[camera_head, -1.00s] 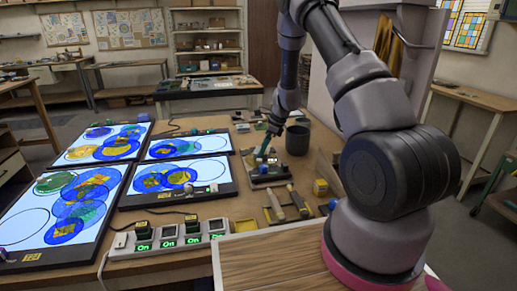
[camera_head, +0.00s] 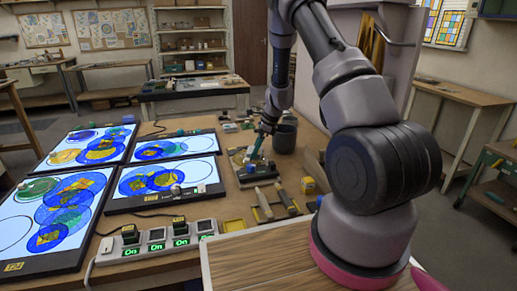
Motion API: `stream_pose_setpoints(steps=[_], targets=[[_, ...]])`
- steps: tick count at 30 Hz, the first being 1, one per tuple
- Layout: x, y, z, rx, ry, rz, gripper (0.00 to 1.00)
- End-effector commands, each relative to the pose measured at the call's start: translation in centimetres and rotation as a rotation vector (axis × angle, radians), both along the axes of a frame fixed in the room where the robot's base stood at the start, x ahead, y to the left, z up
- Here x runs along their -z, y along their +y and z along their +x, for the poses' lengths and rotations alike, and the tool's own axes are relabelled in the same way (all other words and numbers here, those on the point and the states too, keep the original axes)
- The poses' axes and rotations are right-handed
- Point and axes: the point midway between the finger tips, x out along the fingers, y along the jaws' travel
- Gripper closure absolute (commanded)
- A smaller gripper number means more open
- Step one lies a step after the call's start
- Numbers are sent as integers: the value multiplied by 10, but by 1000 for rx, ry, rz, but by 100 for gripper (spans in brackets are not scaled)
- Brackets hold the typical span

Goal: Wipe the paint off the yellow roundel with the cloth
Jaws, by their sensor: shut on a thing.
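Several lit panels lie flat on the bench at left, with overlapping blue rings and yellow and green patches. Yellow patches show on the back left panel (camera_head: 66,156), the front left panel (camera_head: 47,236) and a middle panel (camera_head: 139,182); I cannot tell which one is the yellow roundel. My gripper (camera_head: 264,131) points down over the bench's middle, right of the panels, and is shut on a slim teal thing (camera_head: 256,148). It is too small to tell whether this is the cloth. The teal thing's lower end is just above or touching a dark tray (camera_head: 240,172).
A dark cup (camera_head: 286,136) stands right of my gripper. Wooden-handled tools (camera_head: 270,203) and a yellow box (camera_head: 308,185) lie nearer. A power strip (camera_head: 160,240) with lit "On" labels is at the front. Small items sit along the bench's back.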

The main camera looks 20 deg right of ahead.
Motion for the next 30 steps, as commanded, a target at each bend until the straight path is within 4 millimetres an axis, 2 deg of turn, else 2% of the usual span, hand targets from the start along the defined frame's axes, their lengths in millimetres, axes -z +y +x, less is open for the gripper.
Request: stream_pose_setpoints(steps=[6, 14, 30], targets=[[2, 17, 6, -2, 1, 1, 58], [2, 25, 9, -1, 2, 1, 58], [1, 58, 22, -2, 1, 1, 58]])
